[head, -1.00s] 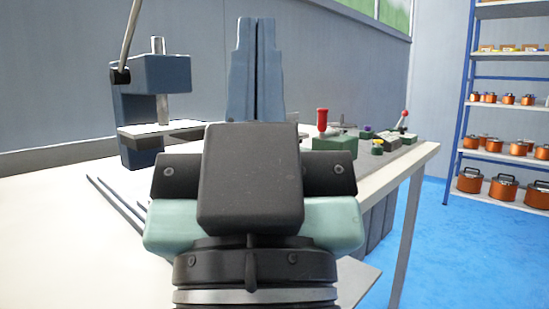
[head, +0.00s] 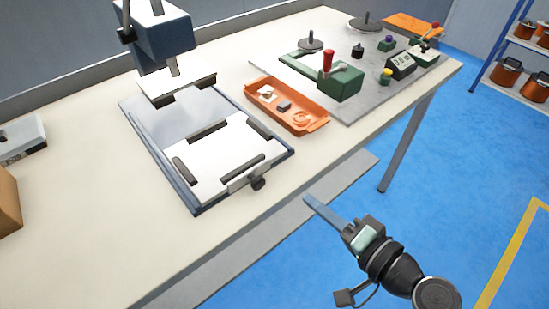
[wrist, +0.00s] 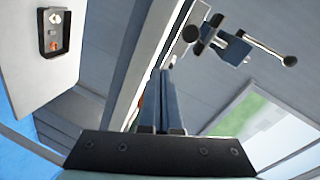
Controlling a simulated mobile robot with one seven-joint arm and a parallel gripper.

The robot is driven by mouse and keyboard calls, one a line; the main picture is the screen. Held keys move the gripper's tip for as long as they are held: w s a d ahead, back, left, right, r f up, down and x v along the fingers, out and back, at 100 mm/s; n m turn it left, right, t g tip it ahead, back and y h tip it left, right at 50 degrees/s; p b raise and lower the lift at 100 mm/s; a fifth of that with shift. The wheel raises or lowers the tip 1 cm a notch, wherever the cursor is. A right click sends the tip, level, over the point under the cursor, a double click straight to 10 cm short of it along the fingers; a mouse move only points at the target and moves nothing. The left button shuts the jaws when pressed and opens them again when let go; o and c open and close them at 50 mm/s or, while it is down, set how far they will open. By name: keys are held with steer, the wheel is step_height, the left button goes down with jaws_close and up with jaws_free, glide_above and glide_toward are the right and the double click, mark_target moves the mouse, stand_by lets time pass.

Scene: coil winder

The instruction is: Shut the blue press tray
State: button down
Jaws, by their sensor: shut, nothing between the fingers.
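The blue press (head: 160,35) stands at the back left of the bench in the head view. Its tray (head: 212,162) is a white plate with black stops, out in front of the press head on a blue base (head: 188,197). A black knob (head: 257,183) sits on the tray's front edge. My gripper (head: 309,201) is shut and empty. It appears off the bench's front edge, right of the knob and apart from it. In the wrist view my shut fingers (wrist: 162,75) point up the picture, and the press (wrist: 230,45) shows beyond them.
An orange parts tray (head: 287,106) lies right of the press tray. A grey plate (head: 375,90) carries a green fixture (head: 340,82) with a red handle. A grey box (head: 22,140) and a brown box (head: 8,200) stand at left. Bare bench lies in front of the press.

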mark_target(263, 185)
steer(key=s+d+m+t+y+p, duration=0.1)
steer(key=s+m+y+p, duration=0.2)
steer(key=s, duration=0.5)
steer(key=x, duration=1.3)
steer(key=shift+w+a, duration=0.1)
steer(key=shift+w, duration=0.2)
steer(key=b+x, duration=0.1)
steer(key=x, duration=0.3)
steer(key=shift+w+b, duration=0.35)
